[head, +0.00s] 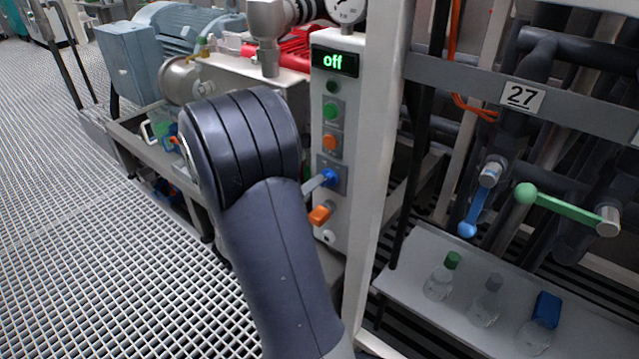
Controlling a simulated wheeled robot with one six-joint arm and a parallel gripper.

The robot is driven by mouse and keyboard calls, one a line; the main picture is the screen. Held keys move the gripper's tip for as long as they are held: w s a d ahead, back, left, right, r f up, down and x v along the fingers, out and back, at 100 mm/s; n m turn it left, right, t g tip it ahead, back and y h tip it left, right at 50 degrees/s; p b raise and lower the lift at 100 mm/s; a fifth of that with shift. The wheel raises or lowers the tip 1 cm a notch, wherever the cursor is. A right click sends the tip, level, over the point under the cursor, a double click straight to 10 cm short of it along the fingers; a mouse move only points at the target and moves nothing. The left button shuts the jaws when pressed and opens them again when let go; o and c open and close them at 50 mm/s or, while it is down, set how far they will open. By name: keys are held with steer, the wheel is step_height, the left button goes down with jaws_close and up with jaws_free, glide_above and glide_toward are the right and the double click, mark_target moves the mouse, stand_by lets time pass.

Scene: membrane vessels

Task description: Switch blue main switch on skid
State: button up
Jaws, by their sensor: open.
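The blue main switch (329,178) sits on a grey plate on the front of the white control column (325,110), below an orange button. My gripper (317,183) is mostly hidden behind my own dark arm. Only a light grey finger part shows, reaching from behind the arm to the left edge of the blue switch. I cannot tell whether it touches the switch. No held object shows.
An orange knob (320,215) is just below the switch, with green (331,111) and orange (330,142) buttons above. A white post stands close right of the column. Right of it are blue (474,213) and green (560,206) valve levers and a shelf (420,250) with bottles.

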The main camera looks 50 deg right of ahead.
mark_target(327, 179)
steer(key=shift+w+d, duration=0.2)
steer(key=shift+d, duration=2.15)
steer(key=shift+c, duration=0.4)
steer(key=c, duration=0.9)
